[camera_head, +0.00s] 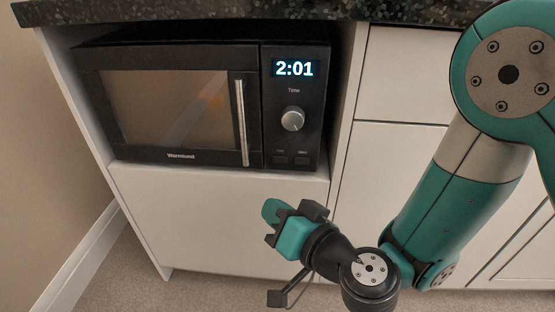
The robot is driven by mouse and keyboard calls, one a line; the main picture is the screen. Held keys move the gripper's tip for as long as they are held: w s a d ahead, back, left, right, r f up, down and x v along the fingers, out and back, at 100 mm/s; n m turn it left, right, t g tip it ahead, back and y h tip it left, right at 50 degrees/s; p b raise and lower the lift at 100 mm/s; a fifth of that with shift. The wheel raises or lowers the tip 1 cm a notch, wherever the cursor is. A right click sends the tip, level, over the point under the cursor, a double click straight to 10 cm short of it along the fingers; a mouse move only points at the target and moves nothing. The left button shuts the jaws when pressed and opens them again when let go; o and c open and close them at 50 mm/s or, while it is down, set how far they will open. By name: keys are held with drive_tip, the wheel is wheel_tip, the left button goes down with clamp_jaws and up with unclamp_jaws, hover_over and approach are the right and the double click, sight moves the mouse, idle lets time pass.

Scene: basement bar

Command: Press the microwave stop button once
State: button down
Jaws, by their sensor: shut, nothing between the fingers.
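The black microwave (180,92) sits in an open niche of the white cabinet, under a dark speckled counter. Its door is shut, with a vertical silver handle (241,122). The control panel on its right has a display (295,69) reading 2:01, a round silver knob (292,119) under the word Time, and two small dark buttons (291,160) at the bottom. Their labels are too small to read. My gripper (276,224) is below and in front of the microwave, apart from it and from the buttons. It is shut and empty.
The white cabinet panel (225,213) lies below the niche, behind my gripper. The counter (230,12) overhangs the microwave. White drawers and doors (405,75) stand to the right, behind my arm. A beige wall (35,150) is on the left.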

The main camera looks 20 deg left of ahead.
sight(280, 160)
drive_tip(key=shift+w+a+r+p, duration=0.1)
drive_tip(key=shift+w+a+p, duration=0.25)
drive_tip(key=shift+w+p, duration=0.8)
drive_tip(key=shift+w+a+f+p, duration=0.1)
drive_tip(key=shift+w+a+p, duration=0.4)
drive_tip(key=shift+w, duration=1.2)
drive_tip(key=shift+w+a+r+p, duration=0.1)
drive_tip(key=shift+w+a+p, duration=0.1)
drive_tip(key=shift+w+p, duration=1)
drive_tip(key=shift+w, duration=0.2)
drive_tip(key=shift+w+a, duration=0.1)
drive_tip(key=shift+w, duration=0.65)
drive_tip(key=shift+s+b, duration=0.55)
drive_tip(key=shift+s, duration=0.15)
